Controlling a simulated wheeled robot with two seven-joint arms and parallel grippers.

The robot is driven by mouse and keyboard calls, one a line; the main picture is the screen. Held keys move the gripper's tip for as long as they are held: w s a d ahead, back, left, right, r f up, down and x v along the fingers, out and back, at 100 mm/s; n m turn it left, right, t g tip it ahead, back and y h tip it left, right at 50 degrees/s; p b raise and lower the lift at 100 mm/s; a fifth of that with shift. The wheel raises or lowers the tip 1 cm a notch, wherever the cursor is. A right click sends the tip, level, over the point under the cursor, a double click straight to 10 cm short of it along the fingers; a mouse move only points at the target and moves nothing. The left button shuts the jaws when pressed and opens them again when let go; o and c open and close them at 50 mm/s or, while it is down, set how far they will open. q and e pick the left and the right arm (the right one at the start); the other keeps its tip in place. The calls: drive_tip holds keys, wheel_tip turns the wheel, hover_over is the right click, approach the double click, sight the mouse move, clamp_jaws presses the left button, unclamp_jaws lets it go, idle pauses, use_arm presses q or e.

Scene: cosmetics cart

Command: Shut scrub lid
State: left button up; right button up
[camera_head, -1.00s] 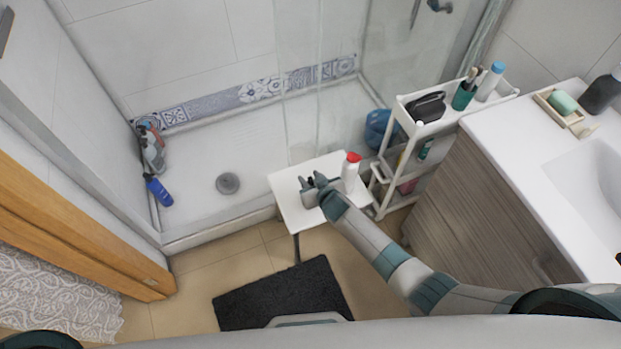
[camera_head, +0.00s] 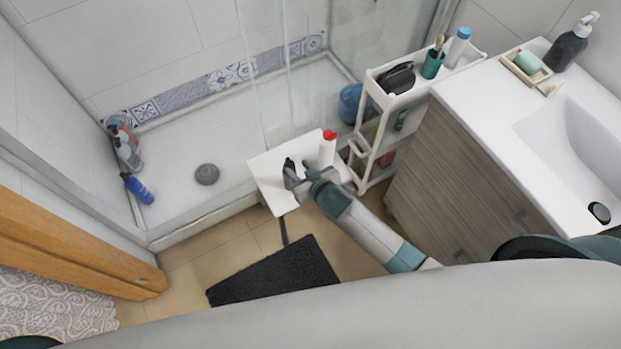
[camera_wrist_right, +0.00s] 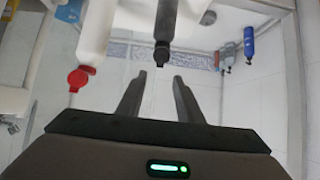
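A white bottle with a red cap (camera_head: 328,148) stands upright on the small white table. It also shows in the right wrist view (camera_wrist_right: 94,38), where the picture is upside down and a red flap seems to stick out from the cap. A dark bottle with a narrow black tip (camera_wrist_right: 166,22) is just ahead of my right gripper (camera_wrist_right: 159,78), in line with the gap between its fingers. The frames do not show which bottle is the scrub. My right gripper (camera_head: 298,172) is open and empty over the table, left of the red-capped bottle. My left gripper is out of view.
The white table (camera_head: 268,172) stands by the shower tray. A white shelf cart (camera_head: 366,150) with toiletries is close on its right, then the sink cabinet (camera_head: 465,185). A dark mat (camera_head: 275,272) lies on the floor. Bottles (camera_head: 137,187) stand at the shower's left.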

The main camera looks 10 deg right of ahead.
drive_tip(key=v, duration=0.8)
drive_tip(key=shift+f, duration=0.1)
drive_tip(key=s+d+f+g+h, duration=0.1)
drive_tip(key=s+d+f+g, duration=0.1)
drive_tip(key=s+d+f, duration=0.5)
drive_tip(key=s+f+g+h, duration=0.1)
drive_tip(key=s+f, duration=0.3)
drive_tip(key=f, duration=0.8)
drive_tip(key=s+d+f+g, duration=0.2)
drive_tip(key=s+d+f, duration=0.3)
drive_tip(key=f, duration=0.4)
drive_tip(key=s+d+f+g, duration=0.1)
drive_tip(key=s+f, duration=0.3)
drive_tip(key=s, duration=0.5)
drive_tip(key=s+d+f+g+h, duration=0.1)
drive_tip(key=s+f, duration=0.3)
drive_tip(key=s, duration=0.5)
drive_tip(key=s+d+f+m+g, duration=0.1)
drive_tip(key=s+f, duration=0.3)
drive_tip(key=s, duration=0.5)
drive_tip(key=shift+s+d+g, duration=0.3)
drive_tip(key=shift+d+g, duration=0.3)
drive_tip(key=shift+d, duration=0.05)
drive_tip(key=shift+c, duration=0.2)
